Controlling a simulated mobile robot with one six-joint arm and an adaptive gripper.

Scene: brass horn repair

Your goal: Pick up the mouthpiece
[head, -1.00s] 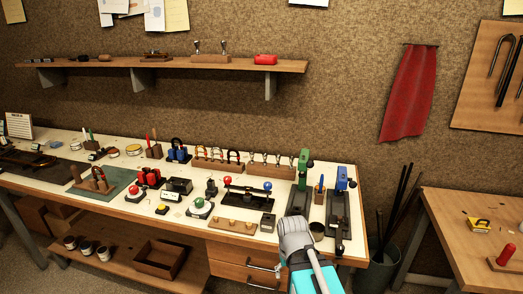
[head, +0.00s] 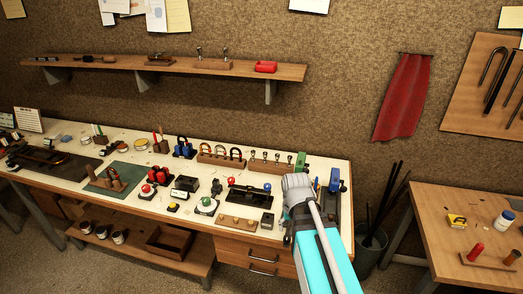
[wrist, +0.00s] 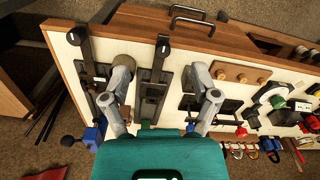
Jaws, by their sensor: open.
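I cannot single out one mouthpiece for certain. A wooden rack (head: 270,169) at the back of the bench holds several small silver pieces that look like mouthpieces (head: 266,157). Another wooden block (head: 212,66) on the wall shelf carries two upright silver pieces, too small to identify. My gripper (wrist: 160,90) is open with nothing visible between its fingers, above the right part of the bench. In the wrist view a dark press tool (wrist: 153,85) lies below, between the fingers. In the head view my arm hides the fingers and part of the bench.
A green-topped press (head: 301,160) and a blue-topped press (head: 335,183) stand close around my arm. A rack of crooks (head: 221,160) is left of the silver pieces. A side table (head: 450,215) and a bin with rods (head: 374,245) stand to the right.

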